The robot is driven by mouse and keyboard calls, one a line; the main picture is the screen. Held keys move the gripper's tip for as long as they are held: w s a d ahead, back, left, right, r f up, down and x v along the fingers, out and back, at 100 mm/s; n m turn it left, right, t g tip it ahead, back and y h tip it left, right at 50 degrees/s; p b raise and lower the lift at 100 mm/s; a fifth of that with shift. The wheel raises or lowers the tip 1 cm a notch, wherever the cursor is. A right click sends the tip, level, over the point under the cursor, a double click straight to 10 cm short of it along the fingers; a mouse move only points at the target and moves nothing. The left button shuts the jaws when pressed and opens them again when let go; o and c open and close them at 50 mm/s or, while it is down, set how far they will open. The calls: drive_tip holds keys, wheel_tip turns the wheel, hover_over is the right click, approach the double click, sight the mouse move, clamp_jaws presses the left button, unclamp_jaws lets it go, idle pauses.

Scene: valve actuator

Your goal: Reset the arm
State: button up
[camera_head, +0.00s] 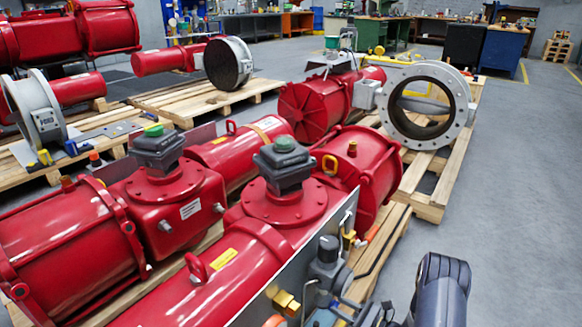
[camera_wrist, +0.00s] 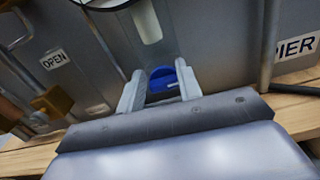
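My gripper (camera_wrist: 159,74) shows in the wrist view with its two grey fingers spread apart. A blue knob (camera_wrist: 163,79) lies between the fingers, near their tips. I see no clear grip on it, and whether a finger touches it is hard to tell. Behind it is a grey metal panel (camera_wrist: 105,50) with an "OPEN" label (camera_wrist: 56,62) at left and a partly cut-off label ending in "PIER" (camera_wrist: 296,47) at right. In the head view my arm (camera_head: 440,290) stands at the lower right, beside the panel; my fingers are not visible there.
Brass fittings (camera_wrist: 52,101) and tubes flank the gripper. In the head view, red actuators (camera_head: 165,192) lie on wooden pallets, with a dark regulator (camera_head: 327,262) near my arm. A large grey valve ring (camera_head: 388,104) stands behind. Grey floor (camera_head: 520,190) at the right is clear.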

drive_tip(key=shift+p+v, duration=0.3)
drive_tip(key=shift+v, duration=1.1)
drive_tip(key=shift+s+a, duration=0.1)
